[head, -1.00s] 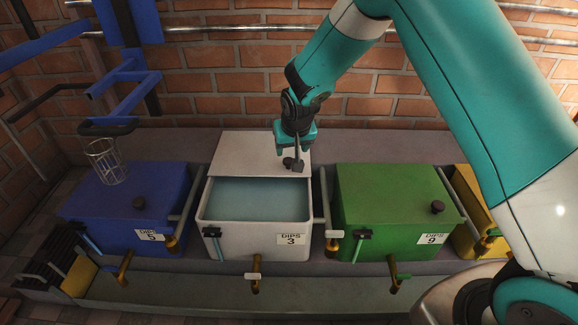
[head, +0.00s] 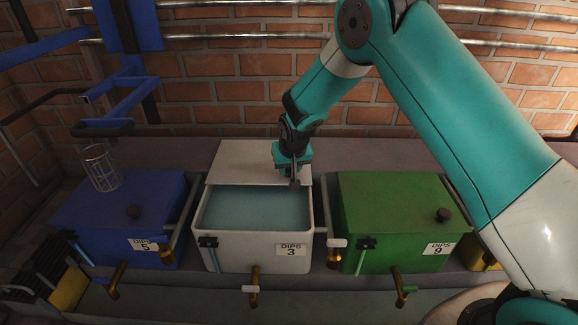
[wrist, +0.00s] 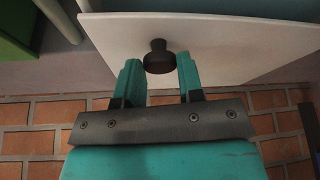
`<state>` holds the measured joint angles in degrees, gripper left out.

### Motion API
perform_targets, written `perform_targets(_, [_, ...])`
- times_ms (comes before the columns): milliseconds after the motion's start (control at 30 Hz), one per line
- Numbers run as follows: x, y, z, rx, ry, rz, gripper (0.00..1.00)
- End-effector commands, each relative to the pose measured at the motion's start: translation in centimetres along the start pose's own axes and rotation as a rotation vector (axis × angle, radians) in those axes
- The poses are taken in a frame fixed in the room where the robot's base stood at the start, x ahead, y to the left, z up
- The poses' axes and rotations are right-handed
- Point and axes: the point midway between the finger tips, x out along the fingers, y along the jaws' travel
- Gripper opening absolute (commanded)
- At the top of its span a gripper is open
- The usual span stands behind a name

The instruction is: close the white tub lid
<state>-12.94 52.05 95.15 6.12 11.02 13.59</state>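The white tub (head: 251,245), labelled DIPS 3, stands in the middle of the head view. Its white lid (head: 238,162) covers only the back part, leaving the front open over bluish liquid (head: 250,208). My gripper (head: 293,182) is at the lid's right side, near its front edge, and hides the lid's knob in the head view. In the wrist view the dark knob (wrist: 158,57) stands on the lid (wrist: 110,45). The fingers of my gripper (wrist: 158,62) are apart, one on each side of the knob, with slight gaps. Whether they touch it is unclear.
A closed blue tub (head: 105,215) stands left, with a wire basket (head: 102,168) above it. A closed green tub (head: 390,215) stands right. Taps (head: 254,285) stick out along the front. A brick wall (head: 220,95) with pipes rises behind.

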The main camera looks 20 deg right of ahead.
Motion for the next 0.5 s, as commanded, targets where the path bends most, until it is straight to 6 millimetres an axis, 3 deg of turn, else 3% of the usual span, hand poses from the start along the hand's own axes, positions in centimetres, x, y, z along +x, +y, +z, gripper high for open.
perform_targets(267, [-0.6,-0.2,0.7,-0.002,-0.002,0.001,0.00])
perform_targets(500, [-2.7,-1.5,4.9,-0.005,-0.006,0.000,0.00])
